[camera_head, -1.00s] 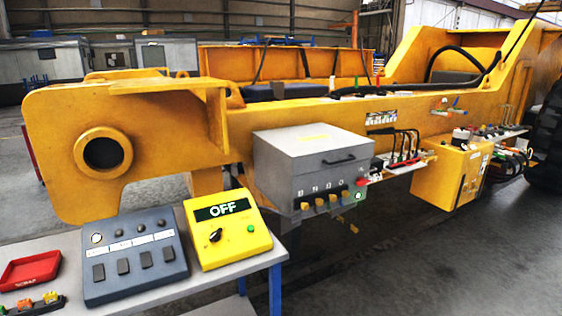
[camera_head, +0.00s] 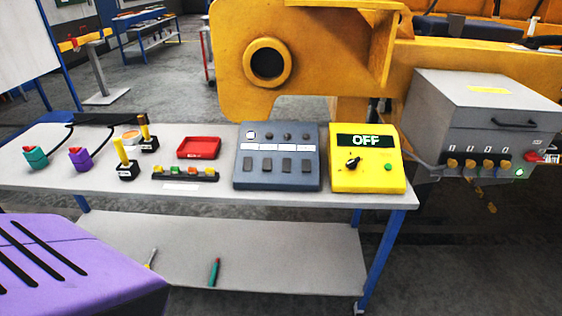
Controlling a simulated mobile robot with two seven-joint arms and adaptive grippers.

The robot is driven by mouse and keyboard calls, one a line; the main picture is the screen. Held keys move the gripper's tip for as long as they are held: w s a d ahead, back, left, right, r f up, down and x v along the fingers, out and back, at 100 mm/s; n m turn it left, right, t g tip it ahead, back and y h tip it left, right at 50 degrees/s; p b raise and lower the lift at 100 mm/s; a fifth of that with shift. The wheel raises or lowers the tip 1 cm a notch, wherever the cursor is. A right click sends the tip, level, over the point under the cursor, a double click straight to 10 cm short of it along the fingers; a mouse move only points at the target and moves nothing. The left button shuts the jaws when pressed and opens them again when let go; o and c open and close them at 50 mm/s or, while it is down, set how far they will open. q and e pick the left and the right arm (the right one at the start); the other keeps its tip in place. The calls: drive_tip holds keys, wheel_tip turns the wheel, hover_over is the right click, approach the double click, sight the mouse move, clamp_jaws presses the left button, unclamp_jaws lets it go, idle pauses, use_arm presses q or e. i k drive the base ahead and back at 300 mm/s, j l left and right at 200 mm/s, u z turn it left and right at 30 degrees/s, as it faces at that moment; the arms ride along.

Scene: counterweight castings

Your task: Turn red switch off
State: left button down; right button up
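A small red switch (camera_head: 530,157) sits at the right end of the front of a grey control box (camera_head: 470,129) at the right of the head view. A green light or button (camera_head: 519,172) is just below it, and a row of yellow-orange knobs (camera_head: 487,164) runs to its left. The switch is too small to tell its position. A yellow box (camera_head: 375,182) on the bench has a display reading OFF, a black knob and a green button. Neither my left nor my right gripper is in view.
A grey bench (camera_head: 215,209) holds a blue-grey button panel (camera_head: 247,179), a red tray (camera_head: 199,154), small joystick-like items and plugs. Yellow machinery (camera_head: 330,80) stands behind. A purple slotted casing (camera_head: 95,255) fills the lower left; I cannot tell what it belongs to.

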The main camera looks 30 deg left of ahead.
sight(529, 156)
drive_tip(key=i+l, duration=0.15)
drive_tip(key=l, duration=0.2)
drive_tip(key=i+l, duration=0.15)
drive_tip(key=l, duration=0.2)
drive_tip(key=i+l, duration=0.15)
drive_tip(key=l, duration=0.2)
drive_tip(key=i+l, duration=0.15)
drive_tip(key=l, duration=0.25)
drive_tip(key=i+l, duration=0.15)
drive_tip(key=l, duration=0.2)
drive_tip(key=i+l, duration=0.15)
drive_tip(key=l, duration=0.2)
drive_tip(key=i+l, duration=0.1)
drive_tip(key=l, duration=0.25)
drive_tip(key=z, duration=0.05)
